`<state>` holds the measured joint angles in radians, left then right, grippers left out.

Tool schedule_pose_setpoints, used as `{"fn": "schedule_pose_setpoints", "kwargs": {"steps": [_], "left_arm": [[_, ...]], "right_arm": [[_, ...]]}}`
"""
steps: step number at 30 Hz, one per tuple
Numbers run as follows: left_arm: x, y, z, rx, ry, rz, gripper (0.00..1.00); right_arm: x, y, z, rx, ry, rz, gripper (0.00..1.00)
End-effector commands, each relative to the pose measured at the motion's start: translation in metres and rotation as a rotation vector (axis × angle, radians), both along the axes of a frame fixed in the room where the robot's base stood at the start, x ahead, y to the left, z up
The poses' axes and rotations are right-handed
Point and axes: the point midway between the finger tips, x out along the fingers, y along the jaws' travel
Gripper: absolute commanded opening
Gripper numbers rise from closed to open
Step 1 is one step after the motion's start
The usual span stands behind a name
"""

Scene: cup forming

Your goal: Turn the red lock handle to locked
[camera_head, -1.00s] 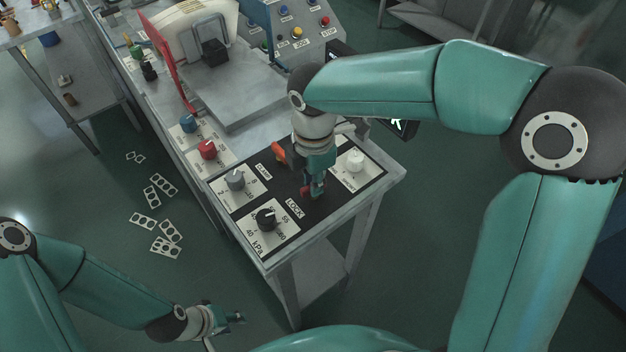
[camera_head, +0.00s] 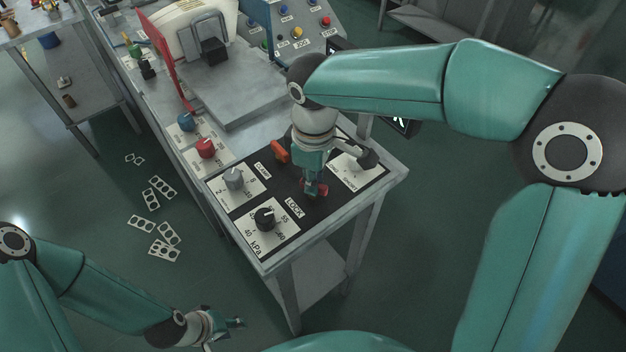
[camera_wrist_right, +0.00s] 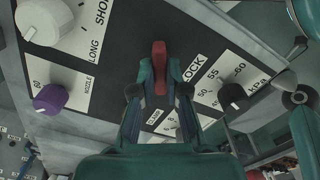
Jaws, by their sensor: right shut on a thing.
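The red lock handle (camera_head: 322,190) is on the black panel beside the LOCK label (camera_head: 295,207). My right gripper (camera_head: 315,187) points down at it. In the right wrist view the red handle (camera_wrist_right: 158,56) sits between the fingertips of my right gripper (camera_wrist_right: 160,68), which is shut on it. The fingers hide part of the handle, so its exact angle is hard to tell. My left gripper (camera_head: 236,322) hangs low at the left, away from the panel, too small to show whether its fingers are apart.
A grey knob (camera_head: 233,178) and a black kPa knob (camera_head: 265,218) are on the panel's left side. A white knob (camera_wrist_right: 44,20) shows in the wrist view. The press block (camera_head: 213,50) stands behind.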

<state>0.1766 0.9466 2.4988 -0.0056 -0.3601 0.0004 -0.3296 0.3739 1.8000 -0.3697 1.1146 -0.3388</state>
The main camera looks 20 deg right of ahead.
Motion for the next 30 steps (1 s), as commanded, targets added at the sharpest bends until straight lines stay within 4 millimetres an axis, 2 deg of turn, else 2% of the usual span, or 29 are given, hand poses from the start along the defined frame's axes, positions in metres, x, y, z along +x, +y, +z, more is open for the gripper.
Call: {"fn": "schedule_pose_setpoints", "kwargs": {"steps": [6, 15, 30], "left_arm": [[0.0000, 0.0000, -0.0055, 0.000, 0.000, 0.000, 0.40], [0.0000, 0.0000, -0.0098, 0.000, 0.000, 0.000, 0.40], [-0.0001, 0.0000, -0.0115, 0.000, 0.000, 0.000, 0.40]], "right_arm": [[0.0016, 0.0001, 0.0010, 0.003, -0.007, -0.202, 0.00], [0.0013, -0.0002, 0.0015, 0.003, -0.005, -0.416, 0.00], [0.0014, -0.0003, 0.0023, 0.003, -0.006, -0.528, 0.00]]}}
